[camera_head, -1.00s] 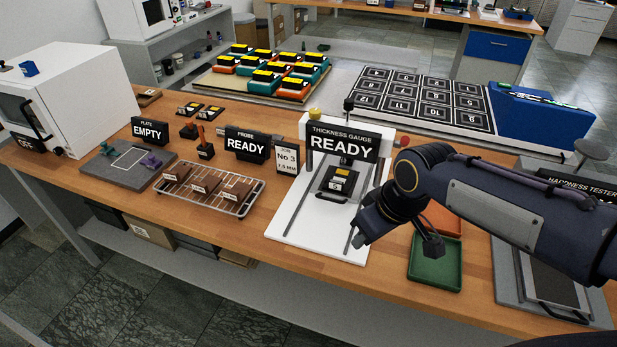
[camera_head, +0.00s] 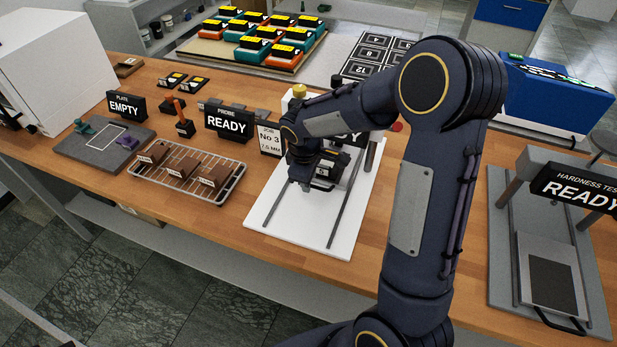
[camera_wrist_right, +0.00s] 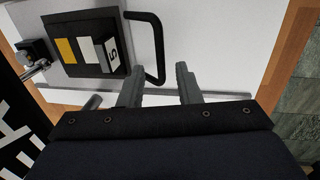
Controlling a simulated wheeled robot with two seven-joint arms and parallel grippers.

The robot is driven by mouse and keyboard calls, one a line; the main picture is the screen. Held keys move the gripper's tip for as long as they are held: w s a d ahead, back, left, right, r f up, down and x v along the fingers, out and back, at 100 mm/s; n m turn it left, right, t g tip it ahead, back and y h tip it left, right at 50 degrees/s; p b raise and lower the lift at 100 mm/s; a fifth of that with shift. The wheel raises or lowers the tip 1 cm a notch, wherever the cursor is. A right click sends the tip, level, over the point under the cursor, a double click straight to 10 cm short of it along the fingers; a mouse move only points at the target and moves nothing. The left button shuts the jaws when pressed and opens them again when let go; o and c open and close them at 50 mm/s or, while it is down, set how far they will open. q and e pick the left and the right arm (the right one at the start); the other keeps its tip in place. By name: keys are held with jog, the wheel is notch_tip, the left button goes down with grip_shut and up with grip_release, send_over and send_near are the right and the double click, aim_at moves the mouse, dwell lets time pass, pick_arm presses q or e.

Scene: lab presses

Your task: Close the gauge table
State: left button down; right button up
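The thickness gauge's table is a black plate (camera_wrist_right: 62,65) with a black bow-shaped handle (camera_wrist_right: 158,45); a dark block (camera_wrist_right: 97,52) with a white label marked 5 and a yellow patch is on it. In the head view my right arm and gripper hide most of the plate. My right gripper (camera_wrist_right: 160,70) is open above the white base (camera_head: 275,225). In the wrist view its two fingers lie on either side of the handle's near end, with gaps; I cannot tell whether they are at its height. My left gripper is not in view.
Two dark rails (camera_head: 347,206) run along the white base. A READY sign (camera_head: 229,124) and a rack (camera_head: 232,186) of brown blocks stand left of the gauge. A hardness tester (camera_head: 550,250) stands to the right. My right arm covers the bench between them.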

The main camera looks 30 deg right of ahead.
jog(key=shift+f, duration=0.5)
jog(key=shift+c, duration=0.4)
grip_shut()
